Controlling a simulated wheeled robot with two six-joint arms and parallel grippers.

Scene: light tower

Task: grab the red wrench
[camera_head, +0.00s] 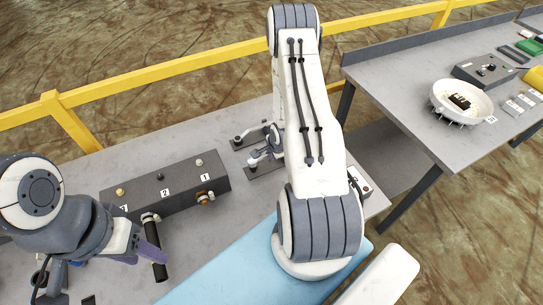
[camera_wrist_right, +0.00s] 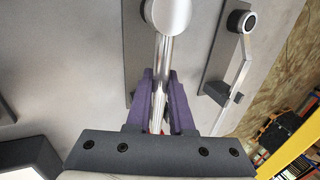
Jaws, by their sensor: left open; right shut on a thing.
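A small bit of red shows between the fingers, and the shaft's round end lies over a dark plate. In the head view, my right arm hides most of that spot, and the wrench cannot be made out. My left gripper (camera_head: 150,252) is open at the lower left, next to a black cylinder (camera_head: 155,256) in front of the dark box.
A dark box (camera_head: 170,187) with numbered labels and knobs stands on the grey table. A second plate with a silver lever (camera_wrist_right: 241,70) lies right of the wrench. A yellow rail (camera_head: 180,67) runs behind. Another table at the right holds a white bowl (camera_head: 440,92).

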